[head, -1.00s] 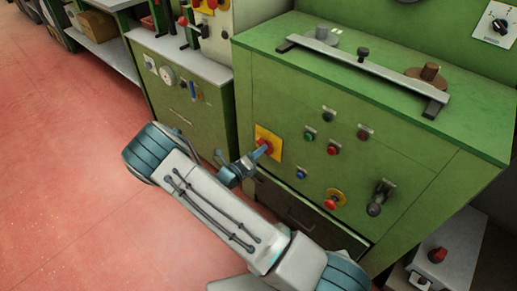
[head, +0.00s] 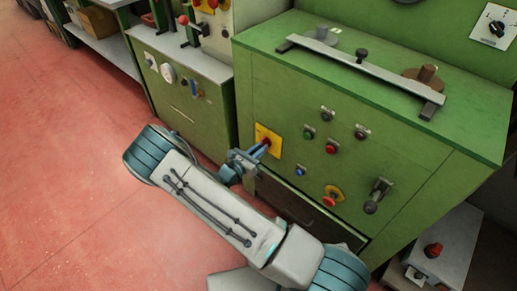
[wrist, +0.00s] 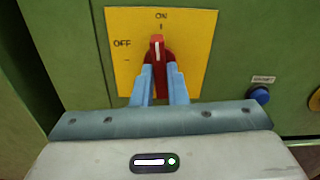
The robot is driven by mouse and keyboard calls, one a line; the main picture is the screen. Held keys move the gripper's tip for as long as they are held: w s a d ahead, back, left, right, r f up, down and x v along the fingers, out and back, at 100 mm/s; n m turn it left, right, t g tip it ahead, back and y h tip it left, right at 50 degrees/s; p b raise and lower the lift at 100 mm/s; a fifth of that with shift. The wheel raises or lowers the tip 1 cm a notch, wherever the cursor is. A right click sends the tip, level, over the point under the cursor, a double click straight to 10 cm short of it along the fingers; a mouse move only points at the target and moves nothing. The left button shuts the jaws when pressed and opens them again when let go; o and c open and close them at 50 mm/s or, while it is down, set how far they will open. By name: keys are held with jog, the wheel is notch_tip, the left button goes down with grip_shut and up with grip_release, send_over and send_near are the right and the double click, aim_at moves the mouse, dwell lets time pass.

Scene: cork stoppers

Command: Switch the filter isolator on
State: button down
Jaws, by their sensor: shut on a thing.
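The filter isolator is a red rotary handle (wrist: 157,48) on a yellow plate (wrist: 192,52) marked ON at the top and OFF at the left. The handle's white line points up at ON in the wrist view. My gripper (wrist: 160,74) is shut on the handle, one blue finger on each side of its lower part. In the head view the yellow plate (head: 268,141) is on the front of the green cabinet, and my gripper (head: 262,149) reaches it from the lower left. The fingers partly hide the handle there.
A blue button (wrist: 260,95) is just right of the plate. Several more buttons, a red mushroom knob on yellow (head: 331,198) and a lever (head: 377,195) are on the same green panel (head: 420,185). Open red floor (head: 70,200) lies to the left.

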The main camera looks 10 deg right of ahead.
jog(key=shift+m, duration=0.6)
jog(key=shift+d, duration=0.1)
jog(key=c, duration=1.4)
grip_release()
jog(key=shift+s, duration=0.1)
jog(key=shift+c, duration=0.2)
jog(key=p+v, duration=0.2)
jog(key=v, duration=1.2)
jog(key=shift+r, duration=0.15)
